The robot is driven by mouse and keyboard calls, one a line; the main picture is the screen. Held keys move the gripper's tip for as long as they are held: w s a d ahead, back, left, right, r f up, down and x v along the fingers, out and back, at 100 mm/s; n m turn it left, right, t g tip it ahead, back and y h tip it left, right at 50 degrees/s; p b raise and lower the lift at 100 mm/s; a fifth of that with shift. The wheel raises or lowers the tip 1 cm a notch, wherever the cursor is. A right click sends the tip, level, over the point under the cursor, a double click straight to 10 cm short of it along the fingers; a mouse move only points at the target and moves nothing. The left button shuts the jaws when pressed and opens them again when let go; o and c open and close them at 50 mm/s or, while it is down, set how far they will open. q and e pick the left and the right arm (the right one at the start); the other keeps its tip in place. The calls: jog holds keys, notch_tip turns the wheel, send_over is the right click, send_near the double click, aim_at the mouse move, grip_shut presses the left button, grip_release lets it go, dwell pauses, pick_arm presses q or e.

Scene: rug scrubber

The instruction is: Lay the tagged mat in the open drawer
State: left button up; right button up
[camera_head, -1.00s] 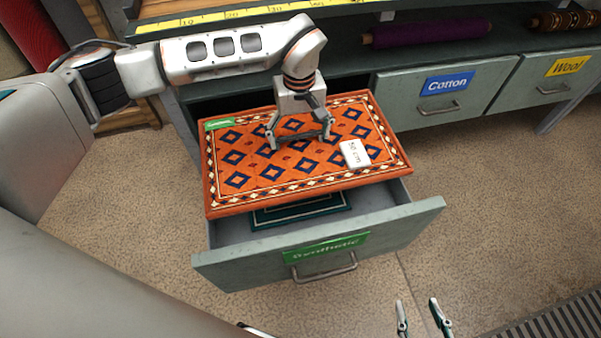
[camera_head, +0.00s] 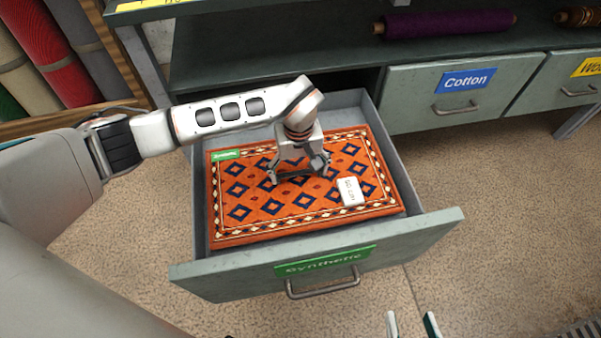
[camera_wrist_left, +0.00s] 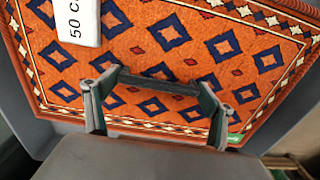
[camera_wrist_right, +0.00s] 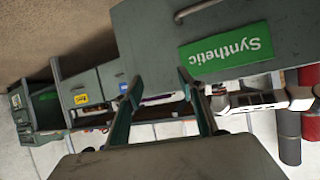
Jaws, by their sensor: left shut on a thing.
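The orange mat (camera_head: 270,222) with blue diamonds lies flat inside the open drawer (camera_head: 430,232) labelled Synthetic, within its walls. It bears a green tag (camera_head: 226,155) at its far left corner and a white "50 cm" label (camera_head: 350,191) at right.
Closed drawers labelled Cotton (camera_head: 468,79) and Wool (camera_head: 592,66) are at the right. A purple roll (camera_head: 450,23) lies on the shelf above. Rolled rugs (camera_head: 52,50) stand at the far left. The floor at right is clear.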

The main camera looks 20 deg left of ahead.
pick_arm(q)
jog(key=shift+f, duration=0.65)
jog(key=shift+r, duration=0.15)
jog(key=shift+f, duration=0.4)
pick_arm(e)
jog(key=shift+w+a+r, duration=0.25)
jog(key=shift+w+r, duration=0.25)
jog(key=shift+r, duration=0.15)
pick_arm(q)
jog(key=shift+f, duration=0.1)
jog(key=o, duration=1.5)
jog(key=shift+f, duration=0.1)
pick_arm(e)
jog(key=shift+s+f, duration=0.1)
